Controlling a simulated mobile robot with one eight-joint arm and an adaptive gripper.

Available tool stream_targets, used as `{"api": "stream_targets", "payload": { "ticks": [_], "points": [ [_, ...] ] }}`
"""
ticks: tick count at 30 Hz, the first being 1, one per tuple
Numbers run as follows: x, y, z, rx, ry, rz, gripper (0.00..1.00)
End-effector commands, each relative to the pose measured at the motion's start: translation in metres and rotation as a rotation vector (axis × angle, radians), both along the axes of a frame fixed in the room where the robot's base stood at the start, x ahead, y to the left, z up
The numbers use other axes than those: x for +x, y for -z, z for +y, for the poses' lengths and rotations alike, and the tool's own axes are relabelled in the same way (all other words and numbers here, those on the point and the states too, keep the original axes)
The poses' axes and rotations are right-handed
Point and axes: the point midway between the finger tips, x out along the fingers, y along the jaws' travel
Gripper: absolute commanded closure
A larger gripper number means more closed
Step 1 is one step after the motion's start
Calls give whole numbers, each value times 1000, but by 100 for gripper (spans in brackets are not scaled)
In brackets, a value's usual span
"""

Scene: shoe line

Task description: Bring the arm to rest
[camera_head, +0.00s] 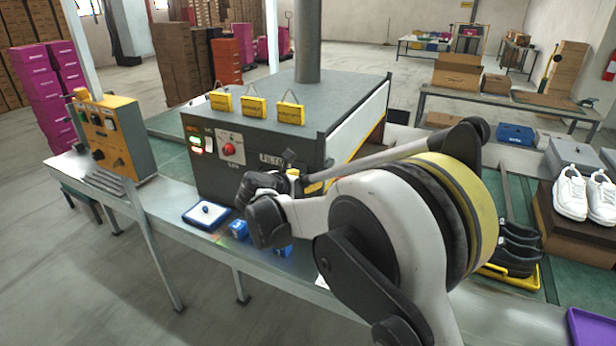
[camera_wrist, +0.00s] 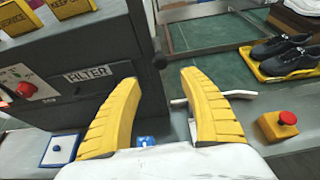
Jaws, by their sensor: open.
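My gripper (camera_wrist: 163,115) shows in the wrist view with its two yellow fingers spread apart and nothing between them. The fingers are in front of the grey machine with the FILTER label (camera_wrist: 88,73). In the head view my bent white arm covers the middle and right of the bench, and the gripper's fingers are mostly hidden behind it. The machine (camera_head: 255,165) stands just beyond the arm.
A blue-rimmed tray (camera_head: 207,215) and small blue boxes (camera_head: 239,229) lie on the bench edge near my arm. Black shoes (camera_head: 515,250) on a yellow tray, white shoes (camera_head: 571,193) and a purple tray (camera_head: 592,328) are at right. A red button box (camera_wrist: 278,124) is near the right finger.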

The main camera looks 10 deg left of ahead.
Motion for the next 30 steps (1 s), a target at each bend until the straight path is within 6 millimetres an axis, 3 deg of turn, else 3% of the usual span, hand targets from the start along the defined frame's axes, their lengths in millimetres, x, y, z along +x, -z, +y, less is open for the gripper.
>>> {"api": "stream_targets", "payload": {
  "ticks": [2, 5, 8, 11, 15, 21, 27, 30],
  "points": [
    [-2, -3, -6, 24, 14, 0, 49],
    [-9, -13, -32, 129, 71, 1, 49],
    [-30, -30, -77, 328, 184, -3, 49],
    [-64, -45, -129, 583, 343, -17, 49],
    [-125, -56, -191, 940, 591, -54, 49],
    [-227, -50, -254, 1428, 977, -141, 49],
    [-327, -22, -285, 1878, 1389, -263, 49],
    [-363, -5, -288, 2052, 1566, -321, 49]
  ]
}}
